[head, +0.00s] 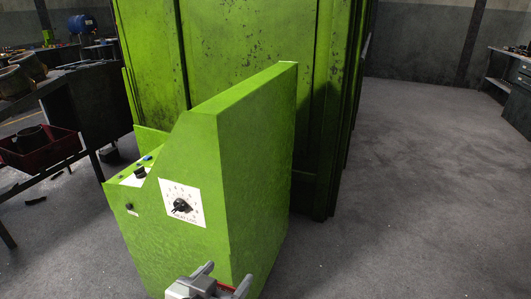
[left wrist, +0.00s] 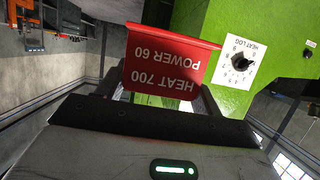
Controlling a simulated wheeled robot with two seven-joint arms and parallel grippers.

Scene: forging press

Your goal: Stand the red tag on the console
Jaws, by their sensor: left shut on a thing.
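The green console (head: 255,160) stands in the middle of the head view, with a white dial plate and black knob (head: 182,205) on its near face. My left gripper (head: 227,277) is at the bottom edge, in front of the console. It is shut on the red tag (left wrist: 168,62), of which only a thin red edge (head: 228,287) shows between the fingers in the head view. In the left wrist view the tag reads "HEAT 700 POWER 60" upside down, and the console (left wrist: 272,22) with its dial (left wrist: 240,62) lies beyond it. My right gripper is not in view.
A tall green press cabinet (head: 240,40) stands right behind the console. A dark workbench (head: 80,90) with a red bin (head: 42,150) is at the left. Open grey floor (head: 420,190) lies to the right.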

